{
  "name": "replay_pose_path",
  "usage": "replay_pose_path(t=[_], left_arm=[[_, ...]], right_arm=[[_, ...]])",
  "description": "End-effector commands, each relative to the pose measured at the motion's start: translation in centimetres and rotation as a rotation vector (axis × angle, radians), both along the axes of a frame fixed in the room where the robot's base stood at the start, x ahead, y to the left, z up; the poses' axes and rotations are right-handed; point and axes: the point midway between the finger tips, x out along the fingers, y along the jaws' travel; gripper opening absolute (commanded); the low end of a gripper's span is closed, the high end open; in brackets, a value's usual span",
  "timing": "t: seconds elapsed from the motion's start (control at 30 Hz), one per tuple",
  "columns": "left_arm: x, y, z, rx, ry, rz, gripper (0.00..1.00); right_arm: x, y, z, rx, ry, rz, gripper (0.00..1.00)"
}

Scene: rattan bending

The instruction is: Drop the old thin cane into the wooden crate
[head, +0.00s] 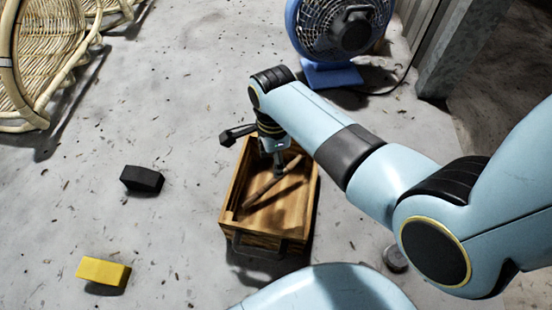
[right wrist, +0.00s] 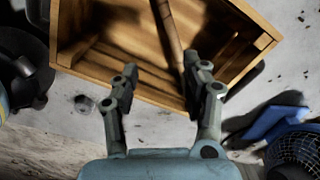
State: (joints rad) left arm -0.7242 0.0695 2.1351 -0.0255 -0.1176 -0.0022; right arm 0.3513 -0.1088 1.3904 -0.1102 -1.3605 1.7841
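The wooden crate (head: 232,190) stands on the concrete floor in the middle of the head view. Its slatted inside and rim (right wrist: 262,25) fill the top of the right wrist view. The old thin cane (head: 262,190) is a brown stick slanting within the crate's outline. In the right wrist view the cane (right wrist: 168,30) runs down to beside the right-hand finger, which hides part of it. My right gripper (head: 278,170) points down over the crate. Its fingers (right wrist: 162,82) are spread apart, with no grip on the cane visible. Whether the cane rests fully on the crate floor is unclear.
A black block (head: 142,179) and a yellow block (head: 103,271) lie left of the crate. A blue fan (head: 340,30) stands behind it. Rattan chair frames (head: 45,55) are at the upper left. The floor between is mostly clear.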

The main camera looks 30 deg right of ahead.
Motion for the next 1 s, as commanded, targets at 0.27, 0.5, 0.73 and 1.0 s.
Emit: replay_pose_path(t=[0.27, 0.5, 0.73, 1.0], left_arm=[[-0.5, -0.1, 0.2, -0.002, -0.006, 0.001, 0.40], [-0.5, -0.1, 0.2, -0.001, -0.007, 0.000, 0.40], [-0.5, -0.1, 0.2, -0.001, -0.007, 0.000, 0.40], [-0.5, 0.0, 0.2, -0.001, -0.007, 0.000, 0.40]], right_arm=[[0.0, 0.0, 0.9, 0.001, -0.002, 0.000, 0.46], [0.1, 0.0, 5.8, 0.000, -0.005, -0.002, 0.46], [0.1, 0.0, 10.3, 0.001, -0.002, -0.001, 0.46], [0.1, 0.0, 12.1, -0.001, 0.001, 0.000, 0.46]])
